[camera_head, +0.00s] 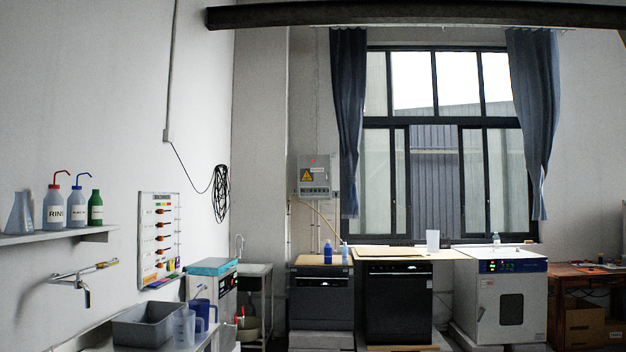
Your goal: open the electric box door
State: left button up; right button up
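A grey electric box (314,175) with a yellow warning triangle hangs on the far wall, left of the window. Its door looks shut, though it is small at this distance. A cable runs down from its underside. Neither of my grippers shows in the head view.
Below the box stand two dark appliances (398,308) with bottles on the left top. A white drying oven (510,300) stands to their right. At the left are a sink counter with a grey basin (150,322), a wall tap (85,275) and a bottle shelf (60,235).

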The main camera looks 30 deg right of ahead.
aim_at(314, 170)
jog(key=i+l+z, duration=0.3)
jog(key=i+l, duration=0.25)
jog(key=i+l+z, duration=0.35)
jog(key=i, duration=0.35)
jog(key=i+l+z, duration=0.3)
jog(key=i, duration=0.35)
jog(key=i+z, duration=0.3)
jog(key=i, duration=4.55)
